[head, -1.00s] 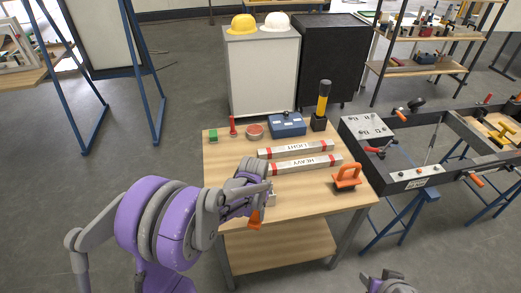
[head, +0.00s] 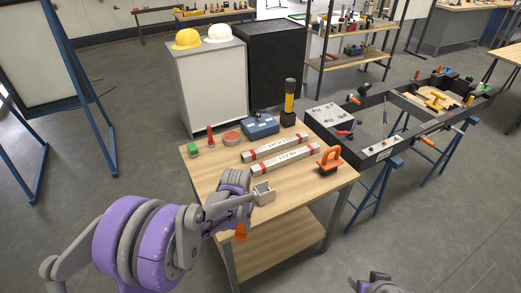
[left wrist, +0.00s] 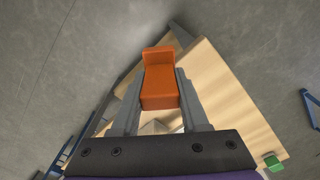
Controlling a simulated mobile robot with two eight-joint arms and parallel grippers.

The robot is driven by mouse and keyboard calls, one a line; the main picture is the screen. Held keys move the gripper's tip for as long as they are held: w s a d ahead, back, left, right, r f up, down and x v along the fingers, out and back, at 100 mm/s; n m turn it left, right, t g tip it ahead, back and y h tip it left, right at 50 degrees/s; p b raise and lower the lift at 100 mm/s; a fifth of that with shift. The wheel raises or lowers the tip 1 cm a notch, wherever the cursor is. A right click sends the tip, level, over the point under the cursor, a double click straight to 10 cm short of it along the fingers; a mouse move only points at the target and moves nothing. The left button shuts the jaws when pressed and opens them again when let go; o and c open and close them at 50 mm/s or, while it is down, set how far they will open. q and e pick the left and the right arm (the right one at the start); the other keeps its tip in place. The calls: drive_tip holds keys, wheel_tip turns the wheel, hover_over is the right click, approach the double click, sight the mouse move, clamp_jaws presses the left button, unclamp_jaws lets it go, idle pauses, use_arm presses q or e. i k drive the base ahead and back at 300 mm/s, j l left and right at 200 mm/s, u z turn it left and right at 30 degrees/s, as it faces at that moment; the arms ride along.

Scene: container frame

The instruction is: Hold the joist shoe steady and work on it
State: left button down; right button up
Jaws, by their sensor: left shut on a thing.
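A small grey metal bracket, which looks like the joist shoe (head: 264,192), stands on the near edge of the wooden table (head: 210,179). My left gripper (head: 241,218) is just left of it at the table's near edge. It is shut on an orange block-like thing (head: 240,233), which hangs below the fingers. The left wrist view shows this orange thing (left wrist: 160,82) between the two grey fingers; what it belongs to is unclear. A grey piece (left wrist: 154,127) shows behind it. My right gripper (head: 372,281) is at the bottom edge, partly cut off; its jaw state is unclear.
On the table lie two red-banded bars (head: 285,159), an orange-handled tool (head: 329,159), a blue box (head: 261,126), a yellow-and-black tool (head: 289,103), a red tin (head: 231,138) and a green block (head: 194,150). A dark frame (head: 372,155) on blue trestles stands to the right.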

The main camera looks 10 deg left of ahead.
sight(263, 199)
drive_tip(key=k+j+z, duration=0.2)
drive_tip(key=j, duration=0.25)
drive_tip(key=j+z, duration=0.2)
drive_tip(key=j, duration=0.2)
drive_tip(key=j+z, duration=0.4)
drive_tip(key=j, duration=0.5)
drive_tip(key=i+j+z, duration=0.15)
drive_tip(key=j, duration=0.2)
drive_tip(key=i+j+z, duration=0.15)
drive_tip(key=j, duration=0.25)
drive_tip(key=i+j+z, duration=0.2)
drive_tip(key=j, duration=0.2)
drive_tip(key=k+l, duration=0.05)
drive_tip(key=k, duration=0.05)
